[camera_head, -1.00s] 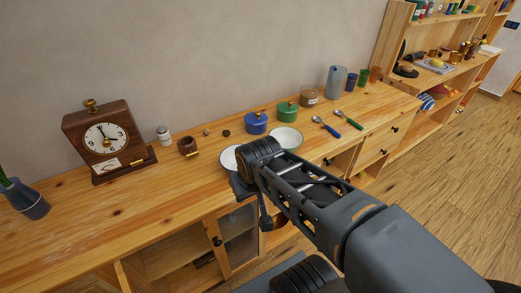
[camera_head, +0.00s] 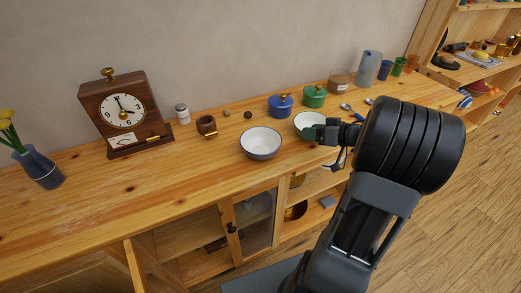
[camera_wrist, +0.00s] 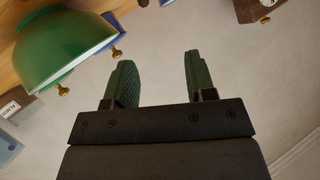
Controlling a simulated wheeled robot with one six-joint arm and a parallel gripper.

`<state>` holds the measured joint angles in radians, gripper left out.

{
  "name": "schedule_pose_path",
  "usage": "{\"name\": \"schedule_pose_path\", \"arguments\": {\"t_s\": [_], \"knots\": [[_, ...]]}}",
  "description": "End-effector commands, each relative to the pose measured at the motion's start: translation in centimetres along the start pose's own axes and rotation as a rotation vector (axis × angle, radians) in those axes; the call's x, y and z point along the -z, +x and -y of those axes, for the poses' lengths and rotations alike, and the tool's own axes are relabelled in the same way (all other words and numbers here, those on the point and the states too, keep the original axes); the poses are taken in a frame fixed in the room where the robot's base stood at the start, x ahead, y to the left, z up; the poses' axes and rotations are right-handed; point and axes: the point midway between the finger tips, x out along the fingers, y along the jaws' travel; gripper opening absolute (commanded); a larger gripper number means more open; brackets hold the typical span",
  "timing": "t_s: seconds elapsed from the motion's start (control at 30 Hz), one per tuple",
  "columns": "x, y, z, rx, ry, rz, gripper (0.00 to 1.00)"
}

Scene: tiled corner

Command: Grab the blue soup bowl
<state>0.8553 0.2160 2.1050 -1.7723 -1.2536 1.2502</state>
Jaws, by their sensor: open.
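The blue soup bowl (camera_head: 261,148), pale inside with a blue rim and outside, stands upright on the wooden counter in the head view. Nothing covers it there, and I cannot make it out in the wrist view. My gripper (camera_head: 312,133) is to its right, apart from it, in front of a green bowl. In the wrist view my gripper (camera_wrist: 157,75) has its two green-padded fingers spread, with nothing between them.
The green bowl (camera_head: 308,119) is close to my gripper; it also shows large in the wrist view (camera_wrist: 62,42). Blue (camera_head: 280,106) and green (camera_head: 314,97) lidded pots stand behind. A brown clock (camera_head: 123,112) stands left.

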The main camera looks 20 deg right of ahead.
Motion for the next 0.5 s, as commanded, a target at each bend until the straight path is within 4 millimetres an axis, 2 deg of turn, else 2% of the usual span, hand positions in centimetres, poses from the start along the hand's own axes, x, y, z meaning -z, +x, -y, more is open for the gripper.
{"name": "schedule_pose_path", "arguments": {"t_s": [0.07, 0.17, 0.5], "knots": [[-1.0, -0.2, 0.1, 0.047, 0.034, 0.017, 0.50], [-1.6, 0.5, 0.4, 0.082, 0.056, 0.031, 0.50], [-1.8, 6.1, 1.0, 0.092, 0.060, 0.035, 0.50]]}}
